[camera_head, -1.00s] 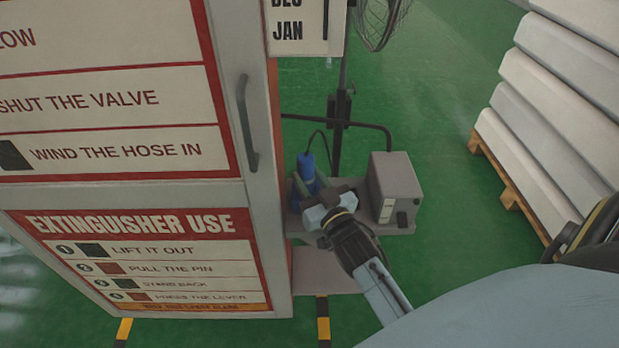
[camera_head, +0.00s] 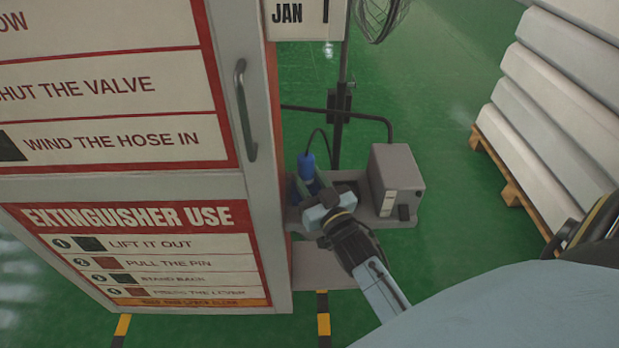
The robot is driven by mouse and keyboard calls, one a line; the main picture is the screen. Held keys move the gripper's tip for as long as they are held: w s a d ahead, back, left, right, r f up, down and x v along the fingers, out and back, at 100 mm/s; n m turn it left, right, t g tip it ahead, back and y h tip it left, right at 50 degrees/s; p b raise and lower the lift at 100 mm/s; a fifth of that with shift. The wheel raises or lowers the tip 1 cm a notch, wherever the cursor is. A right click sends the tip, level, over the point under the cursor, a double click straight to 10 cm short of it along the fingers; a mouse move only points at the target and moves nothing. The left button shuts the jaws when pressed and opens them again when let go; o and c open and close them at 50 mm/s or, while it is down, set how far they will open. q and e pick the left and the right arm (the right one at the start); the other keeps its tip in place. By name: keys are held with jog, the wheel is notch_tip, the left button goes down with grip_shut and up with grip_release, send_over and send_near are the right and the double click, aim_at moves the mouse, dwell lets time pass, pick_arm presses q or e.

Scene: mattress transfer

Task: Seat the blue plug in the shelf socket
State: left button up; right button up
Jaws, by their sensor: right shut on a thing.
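The blue plug (camera_head: 306,167) stands roughly upright over the left part of a grey shelf (camera_head: 394,223), with a dark cable arching from its top. My right gripper (camera_head: 318,195) reaches in from the lower right and is shut on the plug; its fingers hide part of it. A grey box (camera_head: 397,180) with a pale label stands on the shelf to the right of the gripper. The socket cannot be made out; the gripper and the cabinet edge cover that part of the shelf. My left gripper is not in view.
A tall cabinet (camera_head: 262,225) with red-and-white sign panels and a grey handle (camera_head: 245,110) stands close to the left of the plug. A dark fan stand (camera_head: 340,105) rises behind the shelf. Stacked mattresses (camera_head: 550,110) lie on a wooden pallet at the right. Green floor is clear between.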

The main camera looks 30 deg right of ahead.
jog(key=shift+f, duration=0.15)
jog(key=o, duration=1.2)
jog(key=shift+o, duration=0.2)
jog(key=shift+s+f, duration=0.1)
jog(key=shift+s, duration=0.05)
jog(key=s+a+f+p, duration=0.1)
jog(key=s, duration=1.2)
jog(key=shift+f, duration=0.35)
jog(key=shift+a, duration=0.1)
